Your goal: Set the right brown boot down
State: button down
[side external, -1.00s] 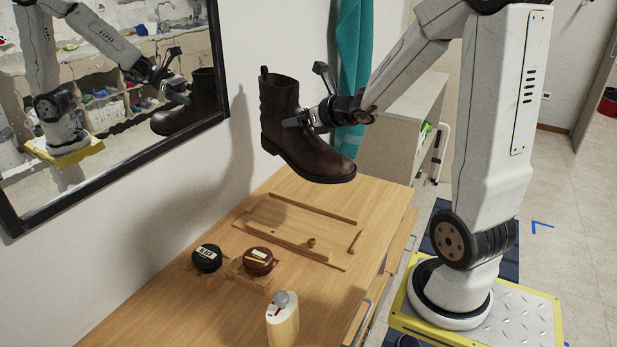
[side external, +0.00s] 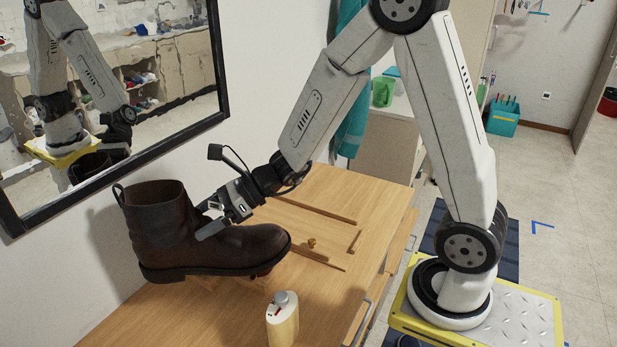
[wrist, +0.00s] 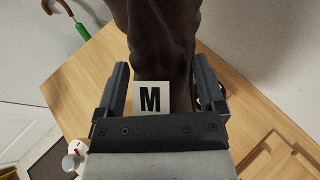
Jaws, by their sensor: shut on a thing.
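The dark brown boot (side external: 185,235) is upright in the side view, toe to the right, over the left part of the wooden table (side external: 340,230). My gripper (side external: 212,220) is shut on the boot from the right side. In the wrist view the boot (wrist: 160,40) fills the space between the two fingers of my gripper (wrist: 162,80). The sole appears to be above the tabletop; I cannot tell whether it touches anything below. The boot hides the two round tins in the side view.
A pale flask (side external: 282,318) stands at the table's front, close to the boot's toe. The framed mirror (side external: 115,110) is on the wall behind.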

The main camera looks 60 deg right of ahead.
jog(key=s+a+n+g+y, duration=0.1)
jog(key=s+a+n+g, duration=0.1)
jog(key=a, duration=0.4)
jog(key=s+a+n+g+y, duration=0.1)
jog(key=s+a+n+g, duration=0.1)
jog(key=a, duration=0.4)
jog(key=shift+s+r+n+g, duration=0.25)
jog(key=shift+s+n+g, duration=0.05)
jog(key=shift+g, duration=0.2)
jog(key=shift+f, duration=0.1)
jog(key=shift+f, duration=2.8)
jog(key=shift+f, duration=2.1)
jog(key=shift+f, duration=0.1)
grip_release()
